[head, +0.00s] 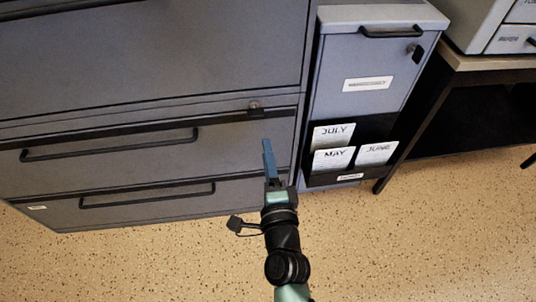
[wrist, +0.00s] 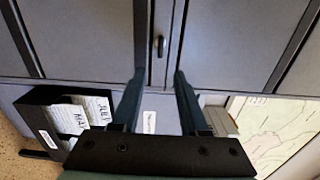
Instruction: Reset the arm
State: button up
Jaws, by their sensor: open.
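My gripper (head: 268,158) is in front of the right end of the grey filing cabinet (head: 100,168), close to its lower drawers. In the head view my arm rises from the bottom of the picture, and the gripper points away from me. In the wrist view the two dark fingers of my gripper (wrist: 158,85) stand apart with nothing between them. It is open and empty. I cannot tell from the pictures how far the fingertips are from the cabinet front.
A narrow grey cabinet (head: 365,60) stands right of the filing cabinet. Its black holder (head: 372,175) carries cards marked JULY (head: 333,135), MAY (head: 333,159) and JUNE (head: 376,153). A dark-framed table (head: 462,62) stands farther right. The speckled floor (head: 430,250) is clear in front.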

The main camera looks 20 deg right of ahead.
dwell(0.3)
jog(key=w+a+r+n+t+y, duration=0.15)
jog(key=a+r+n, duration=0.3)
jog(key=r, duration=0.65)
jog(key=w+a+r+n+t+y, duration=0.1)
jog(key=a+r+n+t+y, duration=0.25)
jog(key=r, duration=0.75)
jog(key=w+a+r+n+t, duration=0.15)
jog(key=a+r+n, duration=0.35)
jog(key=r, duration=0.6)
jog(key=s+a+r+n+t+p, duration=0.1)
jog(key=s+r+n, duration=0.2)
jog(key=s+r, duration=0.35)
jog(key=s+a+r+n+t, duration=0.1)
jog(key=s+r+n, duration=0.2)
jog(key=r, duration=0.6)
jog(key=s+a+r+n+t+p, duration=0.15)
jog(key=s+r, duration=0.25)
jog(key=r, duration=0.4)
notch_tip(320, 180, up, 32)
jog(key=p, duration=3.2)
jog(key=shift+w+f+n, duration=0.2)
jog(key=shift+w+n, duration=0.05)
jog(key=shift+n, duration=0.2)
jog(key=shift+d, duration=0.15)
